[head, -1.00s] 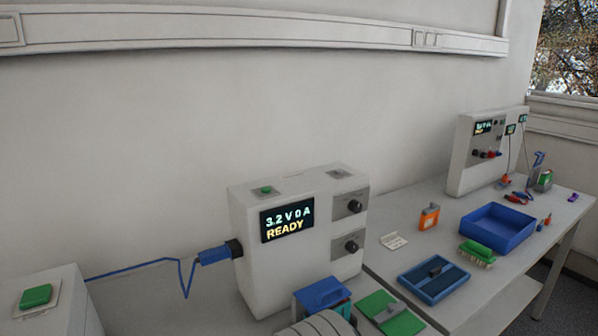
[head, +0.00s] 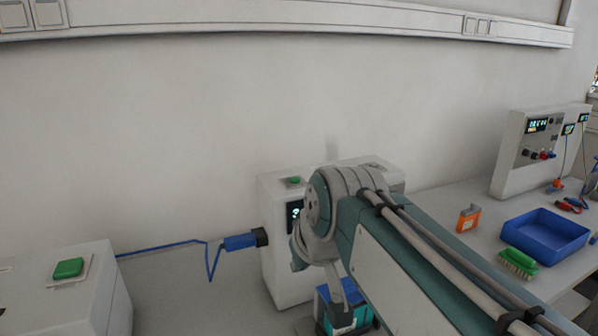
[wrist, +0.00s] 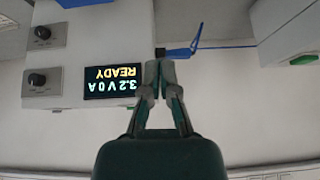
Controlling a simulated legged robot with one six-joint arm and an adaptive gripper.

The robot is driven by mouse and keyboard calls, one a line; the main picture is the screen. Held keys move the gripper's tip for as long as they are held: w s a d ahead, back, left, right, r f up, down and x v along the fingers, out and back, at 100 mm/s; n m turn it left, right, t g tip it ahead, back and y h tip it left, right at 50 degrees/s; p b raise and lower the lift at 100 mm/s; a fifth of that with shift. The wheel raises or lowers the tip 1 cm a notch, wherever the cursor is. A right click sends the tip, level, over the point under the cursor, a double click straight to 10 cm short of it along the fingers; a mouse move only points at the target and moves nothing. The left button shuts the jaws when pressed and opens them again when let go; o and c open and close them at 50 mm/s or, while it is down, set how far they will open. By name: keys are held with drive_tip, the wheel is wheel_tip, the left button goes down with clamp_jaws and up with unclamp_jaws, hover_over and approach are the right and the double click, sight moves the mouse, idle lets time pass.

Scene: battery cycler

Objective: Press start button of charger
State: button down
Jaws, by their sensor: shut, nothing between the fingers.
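The white charger (head: 285,255) stands on the bench in the middle of the head view, partly hidden by my arm. A small green button (head: 294,181) sits on its top at the left. In the wrist view the charger (wrist: 70,65) appears upside down; its display (wrist: 112,82) reads 3.2 V 0 A READY, and its top button is not seen. My gripper (wrist: 158,68) is shut and empty, with its tips in front of the display's edge and near the blue plug (wrist: 180,52). I cannot tell the distance. In the head view my arm hides most of the display.
A white box with a larger green button (head: 68,268) stands at left. A blue cable (head: 165,248) runs from it to the charger's plug. A blue battery-like block (head: 335,300) is in front of the charger. A blue tray (head: 545,238) and another instrument (head: 540,160) are at right.

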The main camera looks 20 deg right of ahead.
drive_tip(key=w+d+r+t, duration=0.1)
drive_tip(key=w+d+r, duration=0.3)
drive_tip(key=w+r, duration=0.3)
drive_tip(key=w+d+r+t, duration=0.1)
drive_tip(key=w+d+r, duration=0.4)
drive_tip(key=w+r, duration=0.3)
drive_tip(key=shift+w+d, duration=0.25)
drive_tip(key=shift+w, duration=0.45)
drive_tip(key=shift+r, duration=0.1)
hover_over(296, 180)
wheel_tip(296, 180, down, 7)
drive_tip(key=shift+s+f, duration=0.1)
wheel_tip(296, 180, down, 2)
drive_tip(key=shift+f, duration=0.95)
